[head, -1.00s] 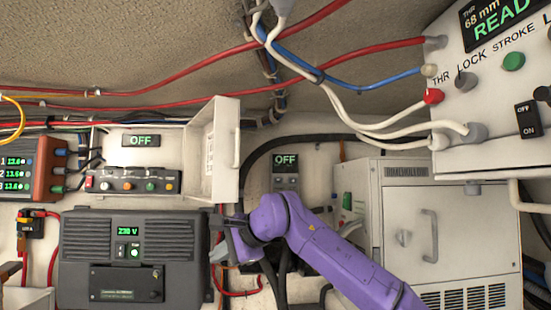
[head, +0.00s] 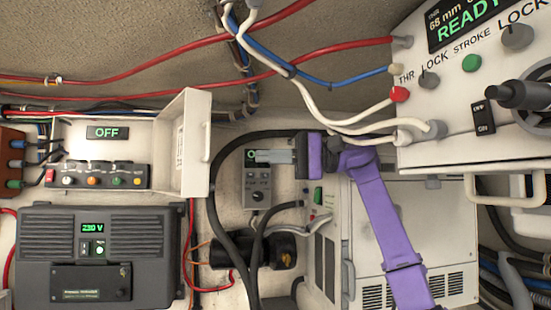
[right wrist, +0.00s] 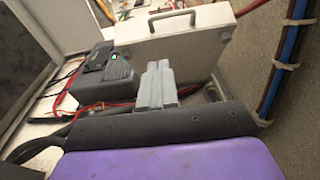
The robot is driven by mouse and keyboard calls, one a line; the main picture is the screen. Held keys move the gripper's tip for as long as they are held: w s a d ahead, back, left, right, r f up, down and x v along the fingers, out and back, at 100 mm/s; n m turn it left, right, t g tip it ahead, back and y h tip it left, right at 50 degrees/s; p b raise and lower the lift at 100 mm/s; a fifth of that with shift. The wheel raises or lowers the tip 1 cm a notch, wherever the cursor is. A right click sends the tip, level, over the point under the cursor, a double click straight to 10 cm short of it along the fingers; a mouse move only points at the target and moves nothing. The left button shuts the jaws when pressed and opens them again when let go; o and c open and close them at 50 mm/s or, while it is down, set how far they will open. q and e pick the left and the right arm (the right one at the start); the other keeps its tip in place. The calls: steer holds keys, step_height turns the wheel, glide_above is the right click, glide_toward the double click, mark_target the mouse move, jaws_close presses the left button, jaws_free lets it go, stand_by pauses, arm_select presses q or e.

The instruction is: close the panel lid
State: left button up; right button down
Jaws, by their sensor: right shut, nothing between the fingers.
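The white panel lid (head: 186,145) stands swung open at the right side of the panel (head: 70,135), which has an OFF display and a row of knobs. The lid's handle (head: 211,142) is on its right, outer face. My right gripper (head: 262,157) is shut and empty, pointing left, to the right of the lid with a gap in the head view. In the right wrist view the shut fingers (right wrist: 160,85) point toward the lid's outer face (right wrist: 180,50) and hide part of its lower edge. My left gripper is not in view.
A dark 230 V unit (head: 100,250) is below the panel. A small grey control box (head: 257,188) is behind my right gripper. Black cables (head: 225,170) run between lid and gripper. A white cabinet (head: 440,240) and a READY console (head: 470,100) are at right.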

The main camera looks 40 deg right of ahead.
steer(key=w+a, duration=0.3)
steer(key=a, duration=0.5)
steer(key=shift+d, duration=0.1)
